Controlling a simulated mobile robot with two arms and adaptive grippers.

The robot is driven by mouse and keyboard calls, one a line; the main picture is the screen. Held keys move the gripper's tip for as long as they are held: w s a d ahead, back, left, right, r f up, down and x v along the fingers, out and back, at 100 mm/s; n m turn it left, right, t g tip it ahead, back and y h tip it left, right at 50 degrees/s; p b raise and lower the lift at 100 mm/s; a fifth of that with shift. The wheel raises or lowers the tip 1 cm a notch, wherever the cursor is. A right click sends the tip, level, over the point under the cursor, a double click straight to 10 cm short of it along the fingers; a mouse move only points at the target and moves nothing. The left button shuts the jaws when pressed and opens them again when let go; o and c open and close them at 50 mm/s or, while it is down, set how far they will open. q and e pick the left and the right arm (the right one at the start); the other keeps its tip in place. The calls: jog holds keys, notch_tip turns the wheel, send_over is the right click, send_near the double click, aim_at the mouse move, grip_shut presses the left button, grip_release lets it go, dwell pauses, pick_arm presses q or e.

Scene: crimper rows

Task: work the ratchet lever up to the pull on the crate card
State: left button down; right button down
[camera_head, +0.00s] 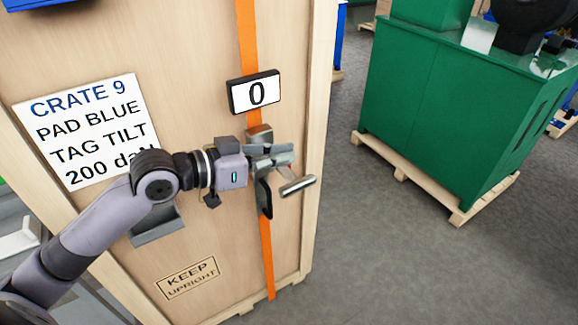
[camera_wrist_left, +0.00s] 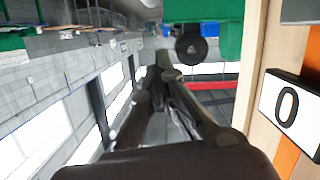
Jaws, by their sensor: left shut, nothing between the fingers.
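The crate card (camera_head: 85,125) on the wooden crate reads "CRATE 9, PAD BLUE, TAG TILT, 200 da" and its last letter is partly hidden by my left arm. A display (camera_head: 254,92) on the orange strap (camera_head: 247,40) reads 0; it also shows in the left wrist view (camera_wrist_left: 287,104). Below it sits the ratchet (camera_head: 264,198), partly hidden by my left gripper. Its lever ends in a silver bar handle (camera_head: 298,185) sticking out to the right. My left gripper (camera_head: 290,154) is shut and empty, just above the handle; I cannot tell if it touches.
The wooden crate (camera_head: 205,240) carries a KEEP UPRIGHT mark (camera_head: 188,279) and a grey bracket (camera_head: 157,226). A green crate (camera_head: 435,110) stands on a pallet (camera_head: 400,174) at the right. Grey floor (camera_head: 390,260) between them is clear.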

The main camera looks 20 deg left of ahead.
aim_at(289, 185)
pick_arm(q)
jog(key=f, duration=0.1)
jog(key=d+f, duration=0.1)
jog(key=shift+w+d+f+p, duration=0.15)
jog(key=shift+w+f+p, duration=0.15)
jog(key=shift+w, duration=0.1)
jog(key=shift+s+f, duration=0.2)
jog(key=shift+f, duration=0.55)
jog(key=shift+w, duration=0.1)
jog(key=shift+f, duration=0.1)
